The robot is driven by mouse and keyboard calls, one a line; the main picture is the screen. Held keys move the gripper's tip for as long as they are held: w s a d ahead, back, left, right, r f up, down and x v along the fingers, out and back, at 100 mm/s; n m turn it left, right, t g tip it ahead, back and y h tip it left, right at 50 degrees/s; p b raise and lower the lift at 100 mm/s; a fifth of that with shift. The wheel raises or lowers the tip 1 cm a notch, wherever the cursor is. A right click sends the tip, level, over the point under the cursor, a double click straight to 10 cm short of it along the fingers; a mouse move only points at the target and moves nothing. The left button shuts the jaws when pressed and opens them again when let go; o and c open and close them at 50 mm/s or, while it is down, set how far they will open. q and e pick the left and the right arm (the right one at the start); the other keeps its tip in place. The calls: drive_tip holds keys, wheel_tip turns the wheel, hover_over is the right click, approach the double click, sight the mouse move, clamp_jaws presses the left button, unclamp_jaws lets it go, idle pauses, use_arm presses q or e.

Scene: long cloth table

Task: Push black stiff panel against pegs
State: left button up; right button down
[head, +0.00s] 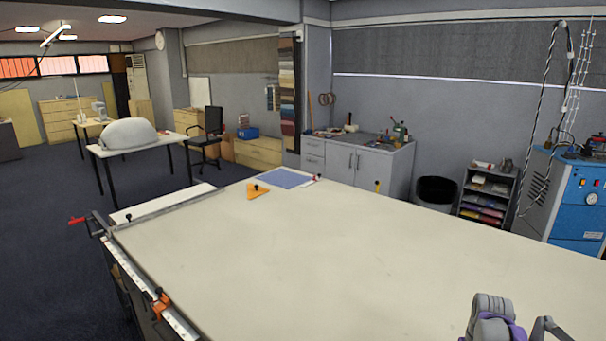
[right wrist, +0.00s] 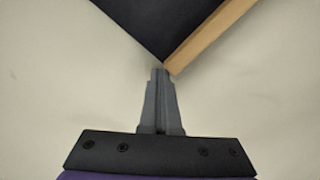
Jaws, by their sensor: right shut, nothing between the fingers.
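The black panel (right wrist: 155,20) shows at the top of the right wrist view, with one corner pointing down toward my fingers. A pale wooden strip (right wrist: 210,36) runs along its right-hand edge. My right gripper (right wrist: 161,72) is shut and empty, its fingertips just below that corner. I cannot tell whether they touch the panel or strip. No peg shows in the right wrist view, and I cannot pick out the black panel in the head view. My left gripper is not in view.
The cream table (head: 330,260) is mostly bare. A blue sheet (head: 286,178) and an orange triangle (head: 258,191) lie at its far end. A metal bar (head: 165,209) crosses the left end, and a white ruler (head: 180,324) with an orange clamp (head: 160,303) runs along the left edge.

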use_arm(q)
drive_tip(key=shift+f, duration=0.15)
use_arm(e)
drive_tip(key=shift+s+a, duration=0.4)
drive_tip(key=shift+a, duration=0.05)
drive_tip(key=shift+w+d+r+p, duration=0.25)
drive_tip(key=shift+r+p, duration=0.15)
drive_tip(key=shift+r, duration=0.6)
drive_tip(key=shift+w+d+r+p, duration=0.25)
drive_tip(key=shift+r+p, duration=0.2)
drive_tip(key=shift+r, duration=0.6)
drive_tip(key=shift+w+d+r+p, duration=0.2)
drive_tip(key=shift+d+r+p, duration=0.15)
drive_tip(key=shift+r, duration=0.65)
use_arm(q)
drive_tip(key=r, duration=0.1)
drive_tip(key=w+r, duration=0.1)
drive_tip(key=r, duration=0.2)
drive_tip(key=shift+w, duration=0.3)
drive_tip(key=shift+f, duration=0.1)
use_arm(e)
drive_tip(key=shift+a, duration=0.1)
